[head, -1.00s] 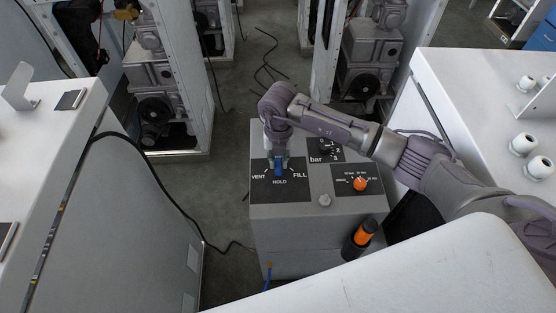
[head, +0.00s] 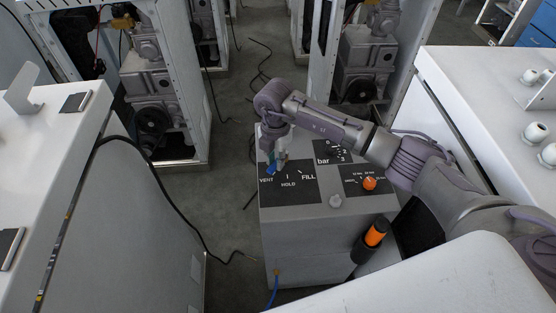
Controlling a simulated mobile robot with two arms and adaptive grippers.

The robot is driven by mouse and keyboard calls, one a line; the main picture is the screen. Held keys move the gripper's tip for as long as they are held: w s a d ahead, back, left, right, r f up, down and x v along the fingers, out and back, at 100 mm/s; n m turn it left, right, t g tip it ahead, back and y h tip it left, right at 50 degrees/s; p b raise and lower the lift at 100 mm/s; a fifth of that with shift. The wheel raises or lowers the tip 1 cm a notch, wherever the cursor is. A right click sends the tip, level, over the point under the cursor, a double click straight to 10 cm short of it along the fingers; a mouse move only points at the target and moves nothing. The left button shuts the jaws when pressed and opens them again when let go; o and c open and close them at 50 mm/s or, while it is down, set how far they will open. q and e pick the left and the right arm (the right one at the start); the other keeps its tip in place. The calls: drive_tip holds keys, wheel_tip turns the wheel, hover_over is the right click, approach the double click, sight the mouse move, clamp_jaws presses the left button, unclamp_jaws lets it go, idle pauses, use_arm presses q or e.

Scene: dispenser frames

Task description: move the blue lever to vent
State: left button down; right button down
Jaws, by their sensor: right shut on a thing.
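The blue lever (head: 271,169) sits on a black plate (head: 300,192) marked VENT, HOLD and FILL, on top of a grey box (head: 285,228). The lever points to the left, close to the VENT word. My right gripper (head: 274,161) comes down from above and is shut on the lever, its fingers partly hiding it. My left gripper is not in view.
An orange knob (head: 370,184) on a dial plate and a bar gauge (head: 338,150) are right of the lever. An orange-and-black handle (head: 373,237) stands at the box's side. White counters flank the box left (head: 50,150) and right (head: 470,85).

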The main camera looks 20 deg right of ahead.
sight(275, 162)
drive_tip(key=shift+w+m, duration=0.15)
drive_tip(key=shift+m, duration=0.15)
drive_tip(key=shift+r, duration=0.1)
drive_tip(key=c, duration=1)
unclamp_jaws()
drive_tip(key=shift+c, duration=0.2)
wheel_tip(275, 162, up, 12)
